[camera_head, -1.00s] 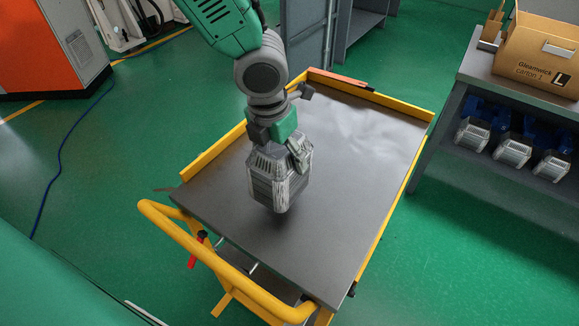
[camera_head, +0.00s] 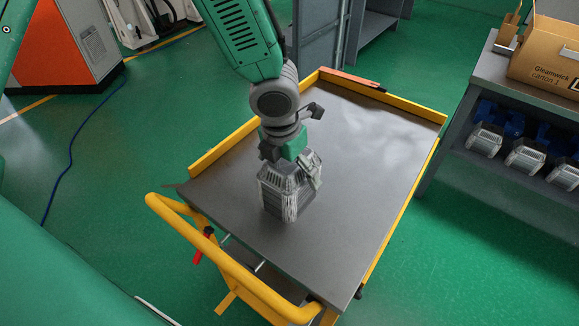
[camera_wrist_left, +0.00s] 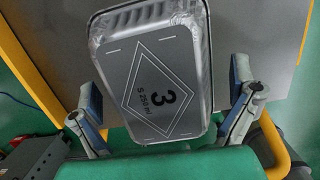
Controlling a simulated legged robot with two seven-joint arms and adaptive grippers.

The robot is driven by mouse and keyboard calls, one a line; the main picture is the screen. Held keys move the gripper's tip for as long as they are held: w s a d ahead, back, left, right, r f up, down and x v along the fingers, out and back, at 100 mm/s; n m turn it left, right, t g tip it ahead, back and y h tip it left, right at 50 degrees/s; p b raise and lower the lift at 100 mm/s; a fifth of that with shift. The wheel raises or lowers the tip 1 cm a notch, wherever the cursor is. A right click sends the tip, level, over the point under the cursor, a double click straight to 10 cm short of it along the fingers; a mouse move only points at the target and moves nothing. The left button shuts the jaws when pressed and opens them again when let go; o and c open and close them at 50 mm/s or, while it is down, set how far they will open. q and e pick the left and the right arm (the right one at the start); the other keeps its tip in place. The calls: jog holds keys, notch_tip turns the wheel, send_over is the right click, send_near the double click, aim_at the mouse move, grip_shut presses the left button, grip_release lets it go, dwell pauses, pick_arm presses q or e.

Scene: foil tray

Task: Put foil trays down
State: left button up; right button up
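The silver foil trays (camera_head: 277,199) form an upside-down stack that stands on the grey top of the trolley (camera_head: 370,150), left of its middle. In the left wrist view the uppermost tray base (camera_wrist_left: 150,75) is marked "3" and "S 250 ml". My left gripper (camera_head: 290,168) is over the stack from above. In the left wrist view its two blue-padded fingers (camera_wrist_left: 166,98) are spread on either side of the stack, with a gap visible at the right. The underside of the stack is hidden. My right gripper is in no view.
The trolley has a yellow rim (camera_head: 215,148) and a yellow handle (camera_head: 235,268) at the near left. A bench (camera_head: 490,75) at the right bears a carton (camera_head: 550,55), with more tray stacks (camera_head: 525,155) on its lower shelf. The trolley's far and right surface is clear.

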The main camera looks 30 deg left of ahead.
pick_arm(q)
jog(key=r, duration=0.3)
jog(key=s+r+p, duration=0.1)
jog(key=r, duration=0.3)
jog(key=r+p, duration=0.1)
jog(key=r, duration=0.3)
jog(key=shift+s+a, duration=0.15)
jog(key=shift+s, duration=0.15)
jog(key=shift+s+r+p, duration=0.1)
jog(key=shift+r+p, duration=0.2)
jog(key=shift+r, duration=0.2)
